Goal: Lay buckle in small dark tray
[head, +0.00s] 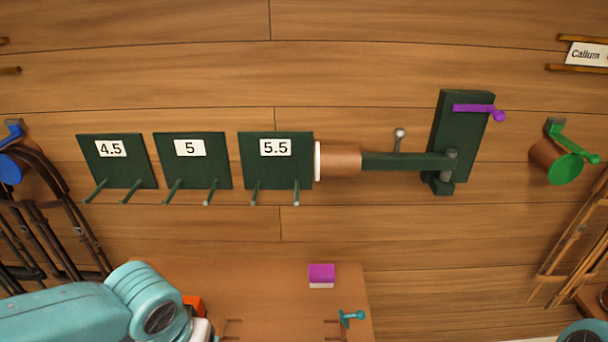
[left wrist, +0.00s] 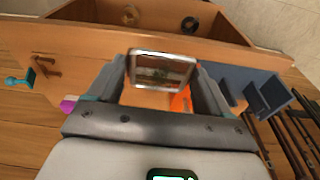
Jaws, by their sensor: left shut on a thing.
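The buckle (left wrist: 162,54), a silver rectangular piece with a bright rim, shows in the left wrist view between my left gripper's fingers. My left gripper (left wrist: 160,82) is shut on it and holds it by its sides, tilted towards the camera. A small dark blue-grey tray (left wrist: 262,92) with dividers is to the right of the gripper in that view, apart from the buckle. In the head view my left arm comes in at the lower left, and its fingers and the buckle are hidden. My right gripper is not in view.
A wooden bench (head: 270,285) carries a purple-and-white block (head: 321,275), a teal knob (head: 352,317) and an orange thing (head: 194,303). An open wooden box (left wrist: 225,48) lies beyond the buckle. Dark straps (head: 45,220) hang at the left; green numbered panels (head: 190,172) are on the wall.

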